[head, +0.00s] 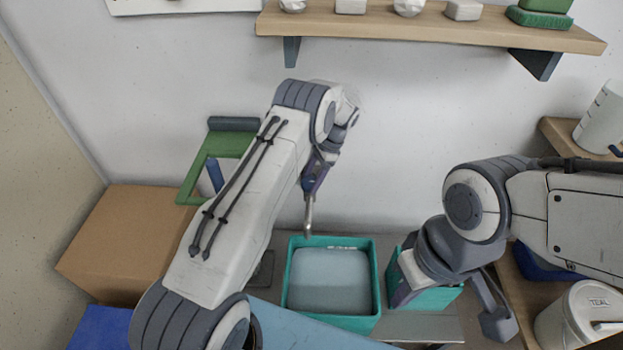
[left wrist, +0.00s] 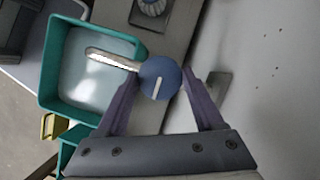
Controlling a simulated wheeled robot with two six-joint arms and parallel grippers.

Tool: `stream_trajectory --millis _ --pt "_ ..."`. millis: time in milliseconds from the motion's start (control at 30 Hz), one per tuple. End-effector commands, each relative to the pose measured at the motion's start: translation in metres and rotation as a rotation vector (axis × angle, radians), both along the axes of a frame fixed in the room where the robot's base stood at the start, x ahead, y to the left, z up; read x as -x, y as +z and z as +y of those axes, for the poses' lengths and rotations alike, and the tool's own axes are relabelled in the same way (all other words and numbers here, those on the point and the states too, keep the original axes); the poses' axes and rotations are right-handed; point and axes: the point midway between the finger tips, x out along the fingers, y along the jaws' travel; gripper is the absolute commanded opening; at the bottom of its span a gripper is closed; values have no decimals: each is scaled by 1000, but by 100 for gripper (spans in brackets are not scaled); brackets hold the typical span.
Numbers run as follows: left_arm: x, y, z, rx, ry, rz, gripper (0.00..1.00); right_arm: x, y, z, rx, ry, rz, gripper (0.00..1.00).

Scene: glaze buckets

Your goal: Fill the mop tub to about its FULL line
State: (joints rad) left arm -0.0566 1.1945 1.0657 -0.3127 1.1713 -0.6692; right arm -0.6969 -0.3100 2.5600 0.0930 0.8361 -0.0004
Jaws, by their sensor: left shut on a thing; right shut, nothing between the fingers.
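The teal mop tub (head: 377,290) stands below the metal spout (head: 308,218), with a pale blue-grey liquid surface inside. It also shows in the left wrist view (left wrist: 47,75). A small white mark sits near the top of its far inner wall, too small to read. My left gripper (head: 312,182) is shut on a round blue tap knob (left wrist: 159,78) with a white pointer line. The spout reaches from the knob over the tub. I cannot make out a falling stream.
A cardboard box (head: 125,235) and a green frame (head: 195,178) stand at left. A wooden shelf (head: 430,27) with small items hangs above. A white bucket labelled TEAL (head: 565,325) stands at right, and a white container (head: 600,120) sits above it.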

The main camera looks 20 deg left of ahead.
Motion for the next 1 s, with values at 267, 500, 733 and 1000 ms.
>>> stream_trajectory --millis 267,500,733,1000 --pt "0 1 0 0 10 0 14 0 0 0 0 0 0 0" --pt "0 1 0 0 10 0 99 0 0 0 0 0 0 0" --pt "0 0 0 0 8 0 99 0 0 0 0 0 0 0" --pt "-7 23 -8 1 7 -6 99 0 0 0 0 0 0 0"
